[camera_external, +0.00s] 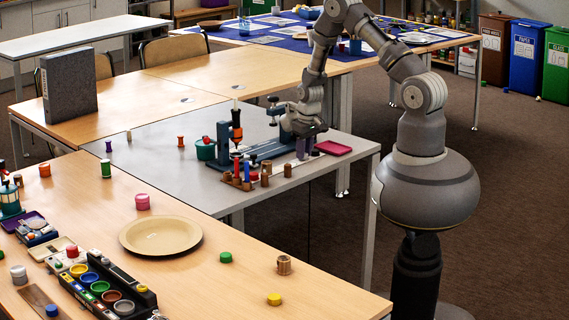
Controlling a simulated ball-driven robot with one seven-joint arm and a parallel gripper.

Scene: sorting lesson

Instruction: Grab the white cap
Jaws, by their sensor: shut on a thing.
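My gripper (304,146) points down over the right part of the grey table, just behind the small stand with colored pegs. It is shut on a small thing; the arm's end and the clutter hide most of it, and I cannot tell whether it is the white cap. A small purple piece (300,149) shows right at the fingers. A small round whitish piece (18,275) stands at the far left of the front wooden table, well away from my gripper. I cannot tell whether it is a cap.
A blue-grey clamp stand (224,143) with an orange-and-black tool (236,126) stands left of my gripper. A tan plate (161,234) and a paint set (108,287) are on the front table. The grey table's left part is mostly clear.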

